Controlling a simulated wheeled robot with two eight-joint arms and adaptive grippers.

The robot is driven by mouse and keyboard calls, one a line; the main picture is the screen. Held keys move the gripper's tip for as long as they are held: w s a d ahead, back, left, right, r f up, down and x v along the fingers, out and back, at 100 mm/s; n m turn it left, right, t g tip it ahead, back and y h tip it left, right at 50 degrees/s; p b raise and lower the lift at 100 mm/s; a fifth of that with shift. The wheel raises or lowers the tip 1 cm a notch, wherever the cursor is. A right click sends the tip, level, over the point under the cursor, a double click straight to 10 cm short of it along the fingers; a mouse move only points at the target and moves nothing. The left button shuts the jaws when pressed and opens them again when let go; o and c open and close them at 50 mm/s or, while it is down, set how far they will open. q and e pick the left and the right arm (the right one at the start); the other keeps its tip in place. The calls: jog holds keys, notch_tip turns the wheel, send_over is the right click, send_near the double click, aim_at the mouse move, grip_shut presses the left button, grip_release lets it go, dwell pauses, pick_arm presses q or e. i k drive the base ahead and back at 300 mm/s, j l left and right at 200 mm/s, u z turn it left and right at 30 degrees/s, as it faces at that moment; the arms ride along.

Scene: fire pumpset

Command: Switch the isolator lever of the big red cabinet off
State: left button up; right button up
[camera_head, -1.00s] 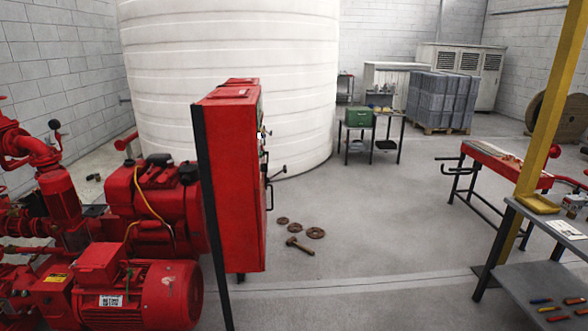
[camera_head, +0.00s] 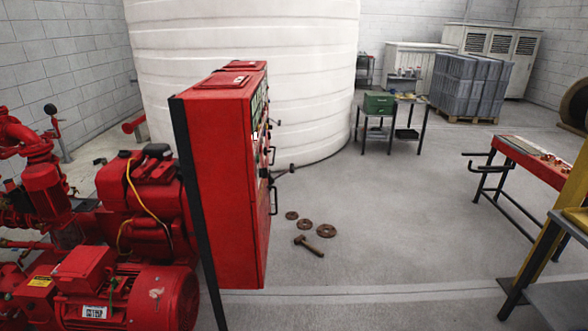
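The big red cabinet (camera_head: 222,180) stands left of centre, seen mostly from its side. Its front faces right and shows only at a steep angle. Small dark handles or levers (camera_head: 273,195) stick out from that front edge. I cannot tell which of them is the isolator lever or what position it is in. Neither of my grippers is in view.
A red pump and motor set (camera_head: 120,290) fills the lower left. A red workbench (camera_head: 540,165) stands at the right. Open floor lies between.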

aim_at(292, 165)
jog(key=i+l, duration=0.2)
jog(key=i, duration=0.25)
jog(key=i+l, duration=0.2)
jog(key=i, duration=0.25)
jog(key=i+l, duration=0.15)
jog(key=i, duration=0.35)
jog(key=i+l, duration=0.2)
jog(key=i, duration=0.25)
jog(key=i+l, duration=0.2)
jog(key=i, duration=0.25)
jog(key=j+u, duration=0.05)
